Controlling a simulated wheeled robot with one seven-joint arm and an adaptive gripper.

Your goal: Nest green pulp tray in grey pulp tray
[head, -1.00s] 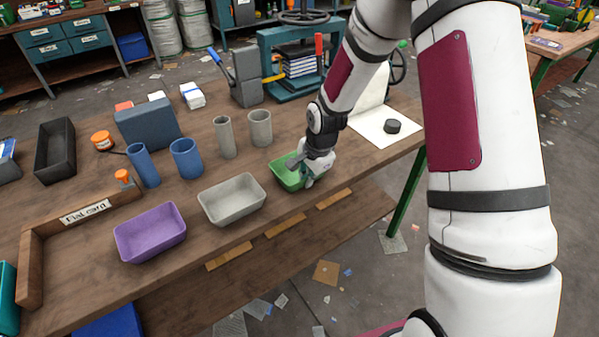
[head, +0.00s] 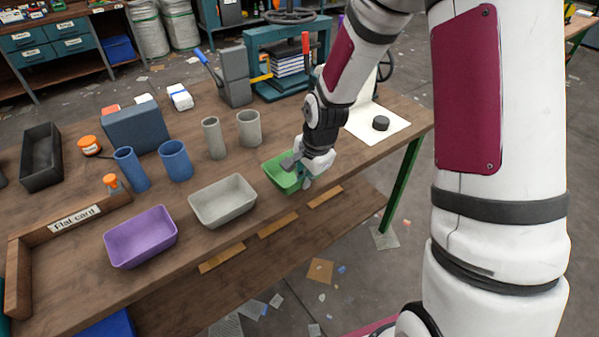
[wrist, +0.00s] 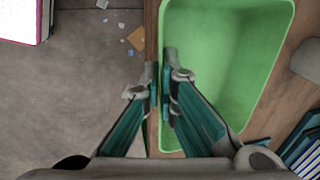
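The green pulp tray (head: 276,174) stands upright on the workbench near its front edge, right of the grey pulp tray (head: 223,207). The grey pulp tray is upright and empty. My gripper (head: 298,178) is at the green tray's right side, partly covering it. In the wrist view my gripper (wrist: 161,84) has one finger inside the green tray (wrist: 225,65) and one outside, close together on its wall. The green tray looks empty where it shows.
A purple tray (head: 141,237) stands left of the grey tray. Behind are two blue cups (head: 175,162) and two grey cups (head: 249,129). A white sheet with a dark puck (head: 381,123) lies right of my gripper. A press (head: 290,60) stands at the back.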

